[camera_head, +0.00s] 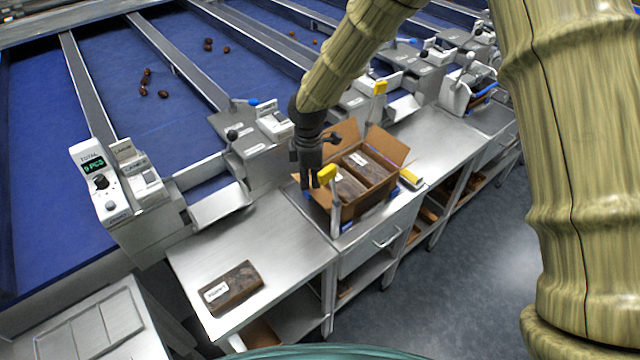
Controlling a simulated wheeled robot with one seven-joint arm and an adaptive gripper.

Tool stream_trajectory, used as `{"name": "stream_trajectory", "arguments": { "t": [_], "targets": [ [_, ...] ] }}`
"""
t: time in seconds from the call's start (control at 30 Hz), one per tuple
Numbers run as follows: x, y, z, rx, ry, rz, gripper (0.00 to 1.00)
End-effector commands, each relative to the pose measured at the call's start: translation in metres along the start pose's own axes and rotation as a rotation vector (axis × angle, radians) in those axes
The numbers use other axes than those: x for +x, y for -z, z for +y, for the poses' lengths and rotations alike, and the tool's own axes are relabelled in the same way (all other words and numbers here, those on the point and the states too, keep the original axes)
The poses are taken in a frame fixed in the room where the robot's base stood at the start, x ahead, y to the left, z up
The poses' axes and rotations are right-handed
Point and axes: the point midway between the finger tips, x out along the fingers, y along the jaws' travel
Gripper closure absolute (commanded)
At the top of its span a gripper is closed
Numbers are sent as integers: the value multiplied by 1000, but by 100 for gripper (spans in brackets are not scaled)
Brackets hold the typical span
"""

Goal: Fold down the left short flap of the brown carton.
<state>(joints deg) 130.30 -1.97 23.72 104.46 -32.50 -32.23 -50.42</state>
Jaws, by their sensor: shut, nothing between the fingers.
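The brown carton (352,208) stands on the steel bench right of the picture's middle, with dark labelled packs (369,168) inside. Its far flap (344,132) stands up and its right flap (387,146) leans outward. My gripper (312,184) is shut and empty, pointing down at the carton's left side. It covers much of the left short flap, so I cannot tell that flap's angle or whether my gripper touches it.
A dark labelled pack (231,288) lies alone on the bench (270,235) at the front left. A yellow-handled tool (328,176) stands close to my gripper. Another yellow item (408,178) is right of the carton. Weighing machines (118,190) line the blue belts behind.

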Motion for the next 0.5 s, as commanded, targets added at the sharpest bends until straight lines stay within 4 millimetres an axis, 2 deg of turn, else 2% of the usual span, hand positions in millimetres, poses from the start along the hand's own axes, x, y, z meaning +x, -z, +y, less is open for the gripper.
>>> {"name": "stream_trajectory", "arguments": {
  "t": [0.5],
  "targets": [
    [-3,-23,13,2,0,1,100]
  ]
}}
